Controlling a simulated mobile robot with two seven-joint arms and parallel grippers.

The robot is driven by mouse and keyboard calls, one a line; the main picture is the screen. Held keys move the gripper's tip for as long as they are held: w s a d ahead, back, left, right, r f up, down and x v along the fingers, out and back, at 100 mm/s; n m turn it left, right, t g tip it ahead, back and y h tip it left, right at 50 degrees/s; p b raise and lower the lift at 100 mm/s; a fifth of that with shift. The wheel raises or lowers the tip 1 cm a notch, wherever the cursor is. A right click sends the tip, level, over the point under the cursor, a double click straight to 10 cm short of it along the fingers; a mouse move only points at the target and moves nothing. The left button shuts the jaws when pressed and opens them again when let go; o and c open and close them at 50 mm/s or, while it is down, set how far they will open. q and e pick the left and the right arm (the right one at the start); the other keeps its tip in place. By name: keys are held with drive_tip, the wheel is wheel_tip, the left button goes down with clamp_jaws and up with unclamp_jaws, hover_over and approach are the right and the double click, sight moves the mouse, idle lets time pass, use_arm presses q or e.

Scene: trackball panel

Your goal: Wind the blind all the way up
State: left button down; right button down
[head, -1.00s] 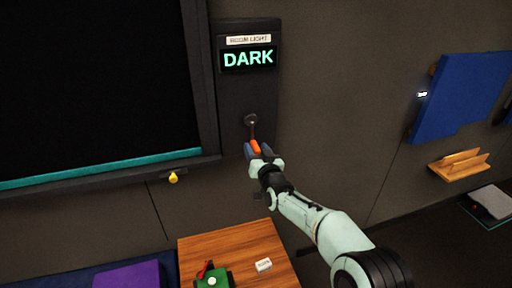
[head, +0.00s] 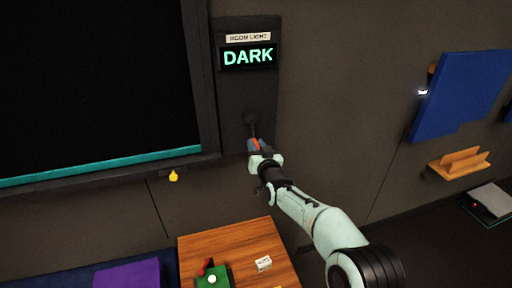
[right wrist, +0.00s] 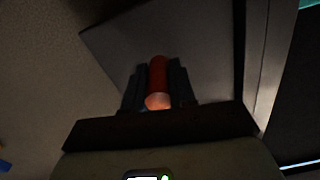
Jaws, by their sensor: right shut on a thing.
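The black blind (head: 95,85) hangs in a dark frame at the left of the head view, with its teal bottom bar (head: 100,167) just above the sill. A dark wall panel (head: 232,101) to its right carries a crank hub (head: 250,118) with a red-orange handle below it. My right gripper (head: 255,145) is shut on this crank handle (right wrist: 158,76), whose red grip and pale orange end show between the fingers in the right wrist view. The fingers hide part of the handle. My left gripper is not in view.
A lit display (head: 248,56) above the crank reads DARK under a ROOM LIGHT label. A yellow knob (head: 173,176) sits below the sill. A wooden table (head: 235,242) with small items stands below. A blue panel (head: 455,97) and wooden holder (head: 460,163) are at right.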

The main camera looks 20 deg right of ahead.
drive_tip(key=d+r+n+b, duration=0.35)
drive_tip(key=d+n, duration=0.25)
drive_tip(key=n, duration=0.5)
wheel_tip(320, 180, up, 9)
drive_tip(key=n+p, duration=0.2)
drive_tip(key=n, duration=1.2)
drive_tip(key=shift+a+f+n, duration=0.2)
drive_tip(key=shift+a+n, duration=0.1)
drive_tip(key=shift+w, duration=0.1)
drive_tip(key=c, duration=0.9)
unclamp_jaws()
